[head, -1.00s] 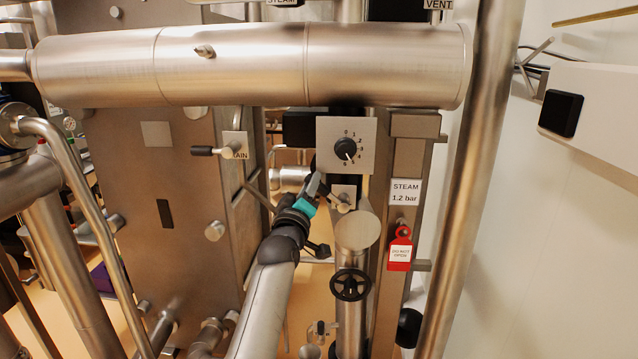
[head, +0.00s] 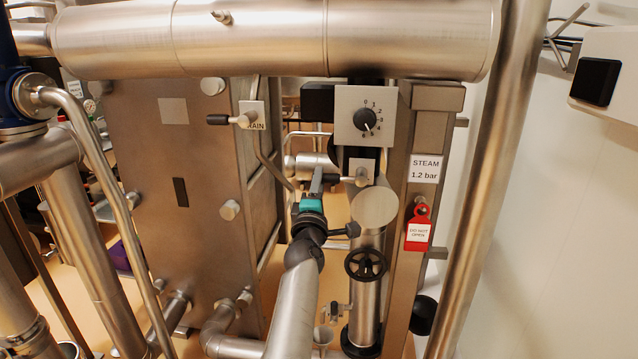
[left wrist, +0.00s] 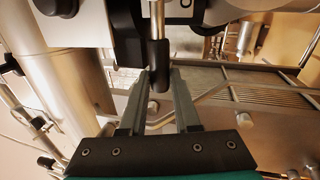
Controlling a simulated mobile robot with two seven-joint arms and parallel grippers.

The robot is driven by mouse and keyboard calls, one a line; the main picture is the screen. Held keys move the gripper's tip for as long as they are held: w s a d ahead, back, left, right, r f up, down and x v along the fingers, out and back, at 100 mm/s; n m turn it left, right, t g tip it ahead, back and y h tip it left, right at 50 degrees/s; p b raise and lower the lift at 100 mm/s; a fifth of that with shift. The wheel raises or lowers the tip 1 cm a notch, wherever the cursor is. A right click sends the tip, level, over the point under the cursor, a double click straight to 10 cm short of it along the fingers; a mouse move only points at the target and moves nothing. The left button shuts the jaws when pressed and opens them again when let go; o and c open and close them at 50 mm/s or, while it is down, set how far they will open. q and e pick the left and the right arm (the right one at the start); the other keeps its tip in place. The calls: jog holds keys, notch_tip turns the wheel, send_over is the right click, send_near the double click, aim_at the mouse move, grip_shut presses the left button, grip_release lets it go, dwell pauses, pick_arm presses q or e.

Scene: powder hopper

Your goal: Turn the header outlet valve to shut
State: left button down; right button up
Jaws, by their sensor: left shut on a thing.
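The valve lever has a metal pivot (head: 361,177) on a small plate below the numbered dial. Its black grip points left toward my left gripper (head: 317,178), partly hidden by the fingers. In the left wrist view the lever shows as a metal rod with a black end (left wrist: 158,78) between the two grey fingers of my left gripper (left wrist: 158,76). The gripper is shut on the lever grip. The plate's lettering is too cut off to read. My right gripper is not in view.
A numbered dial (head: 364,120) sits just above the lever. A black handwheel (head: 365,263) and a red do-not-open tag (head: 417,232) are to the lower right. The drain lever (head: 240,120) is to the left. A thick pipe (head: 280,38) crosses above.

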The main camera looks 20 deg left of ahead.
pick_arm(q)
jog(key=shift+d+f+n, duration=0.1)
jog(key=shift+f+n, duration=0.3)
jog(key=shift+f, duration=0.45)
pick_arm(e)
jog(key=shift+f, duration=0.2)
pick_arm(q)
jog(key=c, duration=0.7)
grip_release()
jog(key=shift+o, duration=0.2)
jog(key=shift+r, duration=0.15)
